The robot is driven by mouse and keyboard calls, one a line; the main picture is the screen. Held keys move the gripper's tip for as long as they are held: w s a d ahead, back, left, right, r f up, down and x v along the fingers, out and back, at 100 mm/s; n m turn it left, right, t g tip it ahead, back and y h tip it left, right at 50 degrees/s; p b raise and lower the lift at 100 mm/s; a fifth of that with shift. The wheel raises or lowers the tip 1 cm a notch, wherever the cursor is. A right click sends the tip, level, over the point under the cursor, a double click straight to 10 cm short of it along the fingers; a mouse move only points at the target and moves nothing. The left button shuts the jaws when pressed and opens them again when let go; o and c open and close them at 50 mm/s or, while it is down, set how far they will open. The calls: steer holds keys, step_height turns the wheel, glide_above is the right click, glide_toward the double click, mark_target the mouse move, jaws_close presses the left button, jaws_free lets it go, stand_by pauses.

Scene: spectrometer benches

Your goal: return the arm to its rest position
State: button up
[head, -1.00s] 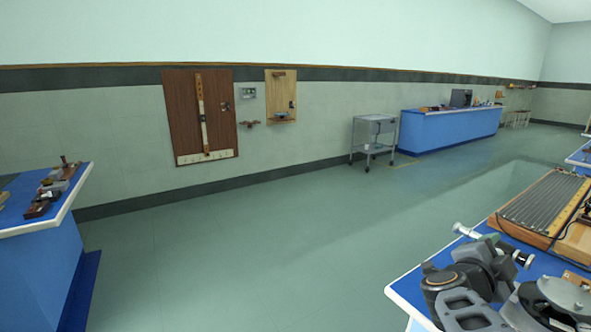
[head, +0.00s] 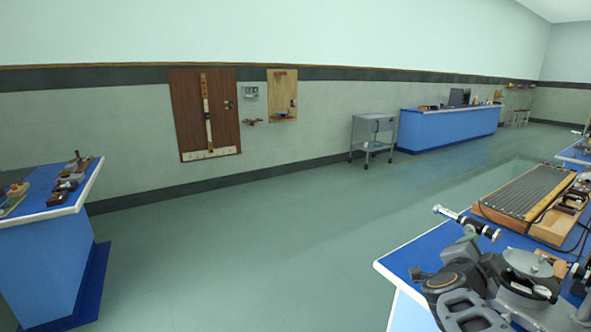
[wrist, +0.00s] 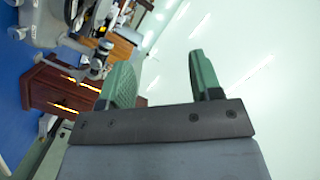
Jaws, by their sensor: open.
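My gripper (wrist: 158,66) shows in the wrist view with its two green fingers apart and nothing between them. My arm (head: 465,285) is folded at the bottom right of the head view, in front of the right-hand blue bench (head: 395,268). In the head view I cannot clearly make out the gripper's fingers.
A ribbed instrument on a wooden base (head: 525,195) stands on the right bench, close beyond my arm. A blue bench (head: 40,265) with small parts is at left. A grey trolley (head: 372,135) stands by the wall. The middle floor is clear.

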steer(key=w+a+f+n+y+p, duration=0.1)
steer(key=a+f+n+y+p, duration=0.15)
steer(key=a+n+y, duration=0.35)
steer(key=w+a+f+n+y+p, duration=0.1)
steer(key=w+a+f+n+y, duration=0.15)
steer(key=a+n+y, duration=0.35)
steer(key=s+a+r+n+g+y+p, duration=0.1)
steer(key=s+a+r+n+g+p, duration=0.1)
steer(key=s+a+n+g+p, duration=0.5)
steer(key=s+a+p, duration=0.1)
steer(key=s+a, duration=0.3)
steer(key=shift+s+a+n, duration=0.15)
steer(key=shift+s+n, duration=0.1)
steer(key=shift+n, duration=0.05)
steer(key=shift+c, duration=0.4)
